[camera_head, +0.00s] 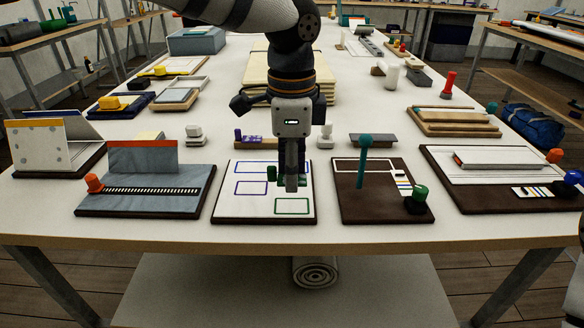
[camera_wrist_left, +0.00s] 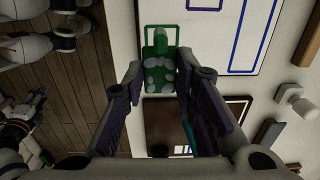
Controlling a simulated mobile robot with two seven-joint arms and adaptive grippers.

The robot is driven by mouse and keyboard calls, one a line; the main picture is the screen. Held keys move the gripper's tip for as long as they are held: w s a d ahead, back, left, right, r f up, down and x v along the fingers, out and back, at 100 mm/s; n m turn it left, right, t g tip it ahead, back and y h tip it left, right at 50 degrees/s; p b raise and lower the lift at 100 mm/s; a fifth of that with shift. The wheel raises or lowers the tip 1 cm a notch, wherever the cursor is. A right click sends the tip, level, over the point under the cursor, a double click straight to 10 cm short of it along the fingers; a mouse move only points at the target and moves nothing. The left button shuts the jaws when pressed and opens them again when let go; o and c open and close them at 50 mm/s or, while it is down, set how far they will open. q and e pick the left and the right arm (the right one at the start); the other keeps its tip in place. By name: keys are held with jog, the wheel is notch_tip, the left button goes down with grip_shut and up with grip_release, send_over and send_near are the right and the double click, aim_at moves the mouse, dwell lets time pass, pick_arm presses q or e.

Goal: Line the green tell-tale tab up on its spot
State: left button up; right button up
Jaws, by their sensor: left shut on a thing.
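The green tell-tale tab (camera_wrist_left: 158,65) is between the fingers of my left gripper (camera_wrist_left: 157,78), which is shut on it. In the head view the left gripper (camera_head: 291,186) hangs over the white board (camera_head: 232,207), and bits of the green tab (camera_head: 272,174) show beside the fingers. A green outlined rectangle (camera_head: 292,205) is on the near right part of the board, just below the gripper in the picture. In the wrist view the tab partly covers a green outline (camera_wrist_left: 146,38). Whether the tab touches the board I cannot tell.
A grey board with an orange-red knob (camera_head: 94,183) stands left. A brown board with a tall teal peg (camera_head: 363,160) and a dark green knob (camera_head: 416,196) stands close right. The table's front strip (camera_head: 250,237) is clear.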

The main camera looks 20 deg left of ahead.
aim_at(292, 206)
pick_arm(q)
jog(key=shift+w+a+f, duration=0.1)
jog(key=shift+w+f, duration=0.05)
jog(key=shift+w, duration=0.15)
jog(key=shift+f, duration=1.7)
pick_arm(e)
jog(key=shift+w+r, duration=0.1)
jog(key=shift+w, duration=0.25)
pick_arm(q)
jog(key=shift+s+f, duration=0.1)
jog(key=shift+f, duration=0.95)
jog(key=o, duration=1)
jog(key=shift+c, duration=0.7)
jog(key=shift+r, duration=0.1)
